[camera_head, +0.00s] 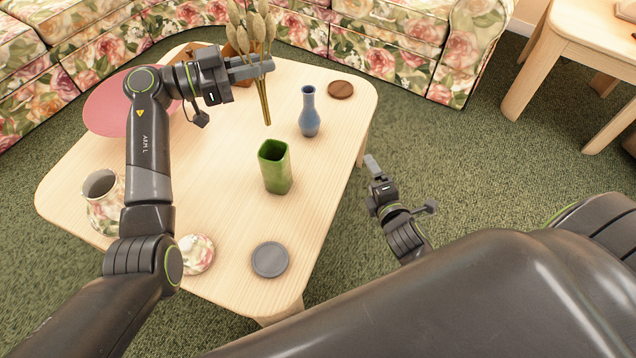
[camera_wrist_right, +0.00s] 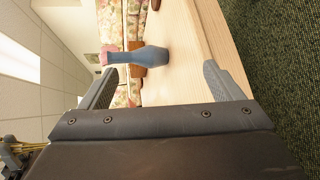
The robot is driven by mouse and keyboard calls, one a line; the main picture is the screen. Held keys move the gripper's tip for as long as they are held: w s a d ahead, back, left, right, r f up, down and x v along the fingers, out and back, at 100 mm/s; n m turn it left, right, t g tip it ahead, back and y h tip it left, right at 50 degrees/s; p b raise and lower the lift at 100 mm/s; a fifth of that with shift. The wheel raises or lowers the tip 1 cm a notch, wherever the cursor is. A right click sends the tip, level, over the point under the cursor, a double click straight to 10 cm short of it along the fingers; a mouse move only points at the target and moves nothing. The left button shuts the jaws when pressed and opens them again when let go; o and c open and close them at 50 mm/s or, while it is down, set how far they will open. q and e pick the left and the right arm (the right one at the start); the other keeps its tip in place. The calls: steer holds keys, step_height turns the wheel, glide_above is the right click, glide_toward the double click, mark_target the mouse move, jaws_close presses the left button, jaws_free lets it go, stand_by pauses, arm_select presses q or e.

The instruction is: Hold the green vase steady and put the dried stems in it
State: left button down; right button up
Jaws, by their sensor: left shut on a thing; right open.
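The green vase (camera_head: 274,168) stands upright on the wooden coffee table (camera_head: 225,240), its square mouth open and empty as far as I can see. My left gripper (camera_head: 262,67) is shut on the dried stems (camera_head: 265,98), with their pale seed heads up and the stalks pointing down. The stalk ends are above and behind the vase, apart from it. My right gripper (camera_head: 373,170) is off the table's right edge, to the right of the vase. In the right wrist view it (camera_wrist_right: 165,85) is open, with nothing between its fingers.
A blue bottle vase (camera_head: 309,112) stands right of the green vase and also shows in the right wrist view (camera_wrist_right: 145,56). A brown coaster (camera_head: 341,89), a grey disc (camera_head: 269,260), a floral pitcher (camera_head: 104,209), a floral dish (camera_head: 196,254) and a pink round piece (camera_head: 108,108) are also on the table.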

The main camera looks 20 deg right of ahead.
steer(key=w+a+n+t+y, duration=0.3)
steer(key=w+a+n+y, duration=0.25)
steer(key=n, duration=0.75)
steer(key=n+g+y, duration=0.3)
steer(key=n+y, duration=0.4)
steer(key=n, duration=0.3)
glide_toward(286, 170)
steer(key=shift+w+d+f, duration=0.15)
steer(key=shift+w+d, duration=0.45)
steer(key=shift+w, duration=0.35)
steer(key=shift+s+a+f+n+y, duration=0.1)
steer(key=shift+a+n+y, duration=0.15)
steer(key=shift+n, duration=0.3)
steer(key=shift+a+f+n+y, duration=0.2)
steer(key=shift+a+n, duration=0.1)
steer(key=shift+n, duration=0.25)
steer(key=shift+g, duration=0.3)
steer(key=x, duration=1.2)
steer(key=shift+r, duration=0.15)
steer(key=shift+s, duration=0.1)
steer(key=c, duration=1.2)
arm_select(q)
step_height(286, 170, down, 15)
steer(key=shift+r+n+t, duration=0.1)
steer(key=shift+n+t, duration=0.6)
steer(key=shift+t, duration=0.4)
arm_select(e)
steer(key=shift+c, duration=0.2)
arm_select(q)
steer(key=shift+f, duration=2.35)
